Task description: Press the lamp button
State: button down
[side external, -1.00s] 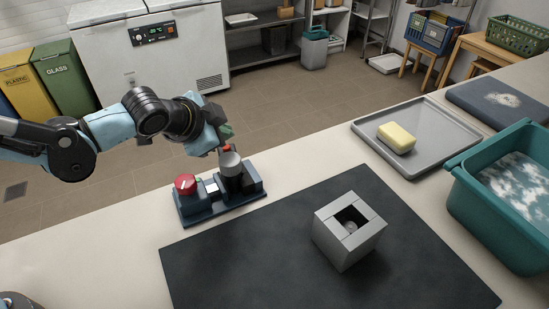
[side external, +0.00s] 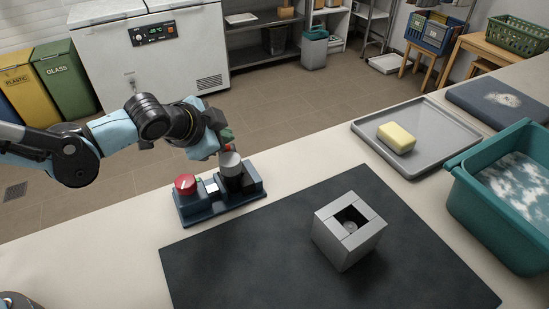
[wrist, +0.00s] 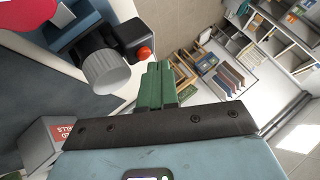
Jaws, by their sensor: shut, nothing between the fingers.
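A dark blue control box (side external: 222,205) sits at the counter's far edge. It carries a big red knob (side external: 185,183), a small white square button (side external: 212,188) and a black post with a grey round cap (side external: 230,160). The cap also shows in the wrist view (wrist: 106,73), with a small red tip (wrist: 145,53) beside it. I cannot tell which part is the lamp button. My gripper (side external: 227,135) has its green fingers shut and empty, just above and behind the grey cap. In the wrist view the fingertips (wrist: 158,67) are near the red tip; contact cannot be told.
A grey cube with a square opening (side external: 348,232) stands on a dark mat (side external: 230,270). A grey tray (side external: 440,135) with yellow soap (side external: 397,138) and a teal basin (side external: 490,225) are at the right. The floor lies beyond the counter edge.

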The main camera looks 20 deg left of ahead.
jog(key=shift+f, duration=0.5)
dwell(0.5)
jog(key=shift+r, duration=0.95)
jog(key=shift+r, duration=0.1)
notch_tip(320, 180, up, 6)
jog(key=shift+f, duration=0.1)
dwell(0.4)
